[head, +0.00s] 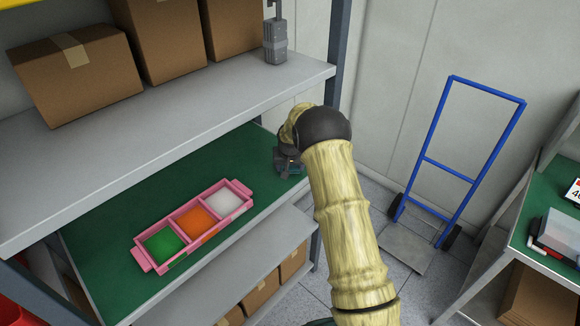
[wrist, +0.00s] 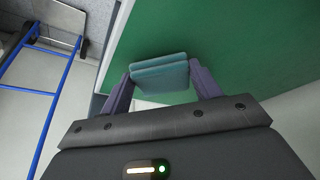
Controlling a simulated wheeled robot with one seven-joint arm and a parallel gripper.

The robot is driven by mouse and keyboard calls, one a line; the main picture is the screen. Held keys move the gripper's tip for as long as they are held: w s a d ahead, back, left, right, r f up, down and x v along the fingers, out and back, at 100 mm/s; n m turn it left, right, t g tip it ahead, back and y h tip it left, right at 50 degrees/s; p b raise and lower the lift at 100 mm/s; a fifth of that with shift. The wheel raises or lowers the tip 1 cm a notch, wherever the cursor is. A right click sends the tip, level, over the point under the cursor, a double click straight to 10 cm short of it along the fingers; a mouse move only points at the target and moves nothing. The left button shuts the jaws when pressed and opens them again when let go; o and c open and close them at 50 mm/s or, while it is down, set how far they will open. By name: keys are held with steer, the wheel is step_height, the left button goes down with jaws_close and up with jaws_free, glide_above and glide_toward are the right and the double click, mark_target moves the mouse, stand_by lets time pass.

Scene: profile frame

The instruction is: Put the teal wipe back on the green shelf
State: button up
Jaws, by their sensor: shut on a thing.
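The teal wipe (wrist: 160,78) is a folded pad between the two fingers of my gripper (wrist: 163,84) in the wrist view. The gripper is shut on it. Behind the wipe is the green shelf (wrist: 220,40), close to the fingertips; I cannot tell whether the wipe touches it. In the head view my gripper (head: 290,170) is over the right end of the green shelf (head: 110,225), under the grey upper shelf. The wipe is hard to make out there, mostly hidden by the gripper and arm.
A pink tray (head: 180,248) with green, orange and white compartments sits on the green shelf, left of my gripper. The grey upper shelf (head: 190,120) holds cardboard boxes (head: 75,75). A rack post (head: 337,70) stands beyond my wrist. A blue hand truck (head: 430,160) stands right.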

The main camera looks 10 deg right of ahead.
steer(key=shift+f, duration=0.45)
steer(key=shift+f, duration=0.15)
steer(key=o, duration=0.9)
steer(key=shift+o, duration=0.2)
steer(key=b+v, duration=0.1)
steer(key=v, duration=0.6)
steer(key=shift+b, duration=0.35)
steer(key=shift+s+r, duration=0.1)
steer(key=shift+r, duration=0.3)
